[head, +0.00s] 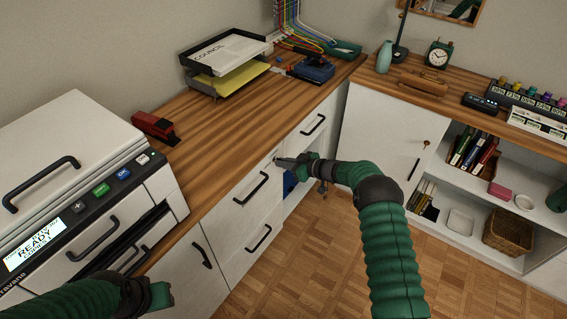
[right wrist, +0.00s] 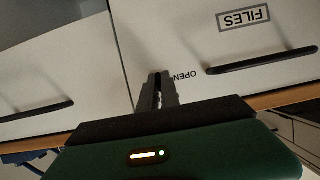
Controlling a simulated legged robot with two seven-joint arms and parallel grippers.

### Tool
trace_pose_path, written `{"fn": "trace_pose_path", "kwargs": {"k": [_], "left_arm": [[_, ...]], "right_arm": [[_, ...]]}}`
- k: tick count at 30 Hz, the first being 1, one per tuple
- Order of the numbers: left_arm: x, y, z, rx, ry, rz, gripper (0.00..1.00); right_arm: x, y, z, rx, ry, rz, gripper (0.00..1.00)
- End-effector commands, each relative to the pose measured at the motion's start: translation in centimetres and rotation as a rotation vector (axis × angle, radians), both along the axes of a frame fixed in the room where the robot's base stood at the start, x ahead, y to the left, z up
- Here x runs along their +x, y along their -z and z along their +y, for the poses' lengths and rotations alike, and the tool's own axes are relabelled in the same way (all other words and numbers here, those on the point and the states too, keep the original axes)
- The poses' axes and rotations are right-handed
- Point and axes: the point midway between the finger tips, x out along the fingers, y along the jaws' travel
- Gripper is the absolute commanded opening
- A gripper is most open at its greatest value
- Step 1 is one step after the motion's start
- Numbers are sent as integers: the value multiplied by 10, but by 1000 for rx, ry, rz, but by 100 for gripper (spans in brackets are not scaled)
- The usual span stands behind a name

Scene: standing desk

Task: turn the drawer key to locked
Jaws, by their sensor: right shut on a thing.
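The key is hidden between the fingers of my right gripper (head: 284,161), at the upper right corner of a white drawer (head: 236,203) under the wooden desk top. In the right wrist view the two dark fingertips (right wrist: 159,80) are close together against the white front, shut on the key. The word OPEN (right wrist: 185,77) is printed beside them, and a FILES label (right wrist: 244,17) is on the same panel. The key's turn angle cannot be seen.
A printer (head: 75,185) stands at the left of the desk. A red stapler-like object (head: 155,127), a paper tray (head: 228,60) and a blue device (head: 314,69) are on the desk top. Black bar handles (head: 314,124) stick out from neighbouring fronts. The parquet floor (head: 320,255) is clear.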

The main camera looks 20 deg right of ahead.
Motion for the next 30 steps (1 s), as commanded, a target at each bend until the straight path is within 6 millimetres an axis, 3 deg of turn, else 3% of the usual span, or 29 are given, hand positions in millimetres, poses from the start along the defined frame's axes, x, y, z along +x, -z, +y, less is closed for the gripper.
{"fn": "trace_pose_path", "kwargs": {"k": [5,6,10,22,30], "left_arm": [[0,0,0,0,0,0,34],[0,0,0,0,0,0,34],[0,0,0,0,0,0,34],[0,-5,0,0,0,0,34],[0,-25,0,0,0,0,34]], "right_arm": [[-1,3,0,0,1,6,0],[-1,3,0,0,1,5,12],[-1,2,0,0,1,3,28],[-7,-6,-6,0,1,0,28],[-58,-35,-48,0,5,2,28]]}}
